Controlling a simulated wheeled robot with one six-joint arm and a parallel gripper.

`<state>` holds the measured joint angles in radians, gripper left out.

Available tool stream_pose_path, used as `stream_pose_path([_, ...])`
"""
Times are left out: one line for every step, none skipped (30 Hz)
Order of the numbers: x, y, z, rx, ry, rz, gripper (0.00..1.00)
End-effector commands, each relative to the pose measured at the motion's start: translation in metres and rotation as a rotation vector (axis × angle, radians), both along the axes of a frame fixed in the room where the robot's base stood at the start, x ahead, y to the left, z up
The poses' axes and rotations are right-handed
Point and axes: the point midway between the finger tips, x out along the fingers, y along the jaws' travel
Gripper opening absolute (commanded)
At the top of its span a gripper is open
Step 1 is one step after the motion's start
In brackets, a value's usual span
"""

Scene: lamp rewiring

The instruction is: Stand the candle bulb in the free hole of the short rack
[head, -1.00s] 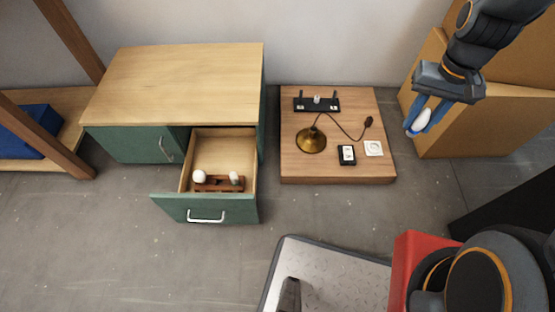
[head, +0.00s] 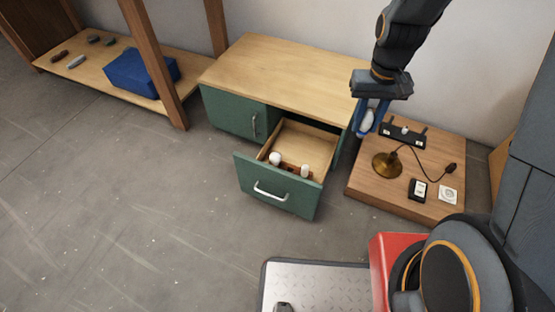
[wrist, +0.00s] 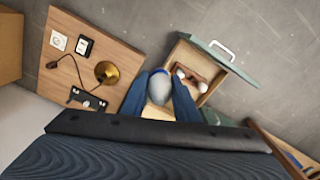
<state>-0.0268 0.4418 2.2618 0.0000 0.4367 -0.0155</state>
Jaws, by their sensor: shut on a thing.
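My gripper (head: 366,120) is shut on the candle bulb (head: 367,122), a pale bulb held between the blue fingers above the right side of the cabinet. In the wrist view the candle bulb (wrist: 159,83) shows end-on between the fingers. The short rack (head: 290,168) is a reddish-brown wooden bar inside the open drawer, below and to the left of my gripper. It holds a round white bulb (head: 274,158) at its left end and a smaller pale bulb (head: 305,171) at its right. I cannot make out the free hole.
The green cabinet (head: 275,75) has a wooden top and its drawer (head: 277,187) pulled out. A wooden board (head: 360,183) with a brass lamp base (head: 386,165), cord, switch and socket lies to the right. A shelf with a blue box (head: 140,75) stands at left.

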Motion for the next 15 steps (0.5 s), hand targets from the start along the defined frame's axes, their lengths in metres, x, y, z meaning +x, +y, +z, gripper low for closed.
stream_pose_path([0.013, 0.009, -0.023, 0.0, 0.005, 0.026, 0.08])
stream_pose_path([0.021, 0.015, -0.035, 0.0, 0.005, 0.043, 0.08])
stream_pose_path([0.032, 0.023, -0.051, 0.0, 0.006, 0.067, 0.08])
stream_pose_path([0.041, 0.03, -0.064, 0.0, 0.006, 0.087, 0.08])
stream_pose_path([0.048, 0.036, -0.077, 0.0, 0.007, 0.105, 0.08])
stream_pose_path([0.059, 0.046, -0.094, -0.001, 0.007, 0.13, 0.08])
stream_pose_path([0.066, 0.053, -0.107, -0.001, 0.006, 0.148, 0.08])
stream_pose_path([0.073, 0.06, -0.12, -0.001, 0.006, 0.167, 0.08])
stream_pose_path([0.081, 0.07, -0.138, -0.001, 0.006, 0.192, 0.08])
stream_pose_path([0.087, 0.077, -0.151, -0.001, 0.007, 0.21, 0.08])
stream_pose_path([0.092, 0.085, -0.164, -0.001, 0.007, 0.228, 0.08])
stream_pose_path([0.099, 0.095, -0.183, -0.001, 0.007, 0.252, 0.08])
stream_pose_path([0.105, 0.102, -0.196, -0.001, 0.006, 0.27, 0.08])
stream_pose_path([0.109, 0.109, -0.21, -0.001, 0.006, 0.287, 0.08])
stream_pose_path([0.114, 0.119, -0.228, -0.001, 0.006, 0.311, 0.08])
